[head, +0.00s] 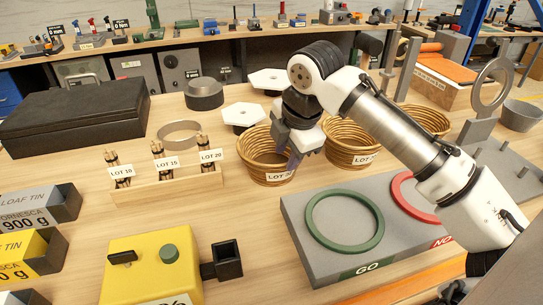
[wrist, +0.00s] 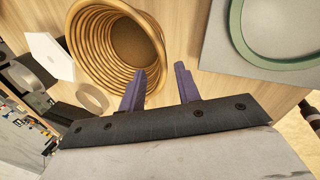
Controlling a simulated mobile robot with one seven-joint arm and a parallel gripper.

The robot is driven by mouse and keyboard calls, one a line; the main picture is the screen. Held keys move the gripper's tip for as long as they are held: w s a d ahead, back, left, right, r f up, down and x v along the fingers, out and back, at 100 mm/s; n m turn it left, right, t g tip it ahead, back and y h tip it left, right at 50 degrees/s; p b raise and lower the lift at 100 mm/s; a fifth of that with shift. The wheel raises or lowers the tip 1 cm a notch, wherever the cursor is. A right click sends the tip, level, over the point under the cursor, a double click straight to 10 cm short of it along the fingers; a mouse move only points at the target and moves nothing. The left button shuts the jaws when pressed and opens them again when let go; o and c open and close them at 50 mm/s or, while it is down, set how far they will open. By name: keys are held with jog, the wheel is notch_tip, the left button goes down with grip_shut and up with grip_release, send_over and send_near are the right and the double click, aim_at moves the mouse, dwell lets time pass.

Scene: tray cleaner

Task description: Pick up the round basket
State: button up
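A round, coiled tan basket (head: 253,157) with a white LOT tag stands on the wooden table, left of two similar baskets (head: 352,150) (head: 430,118). My gripper (head: 293,163) is over this left basket's right side and hides part of its rim. In the wrist view, the basket (wrist: 95,50) is open towards the camera and looks empty. My gripper (wrist: 161,72) is open, its two purple fingers apart with nothing held. The left finger overlaps the basket's rim; the right finger is outside it. Contact cannot be told.
A grey board (head: 300,235) with a green ring (head: 345,246) and a red ring lies to the right front. A wooden rack (head: 165,190) with LOT tags stands left of the basket. White hexagonal plates (head: 243,115) and a dark cylinder (head: 204,94) are behind.

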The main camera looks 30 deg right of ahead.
aim_at(279, 179)
jog(key=shift+p+x, duration=1)
jog(key=shift+x, duration=2.7)
jog(key=shift+d, duration=0.2)
grip_shut()
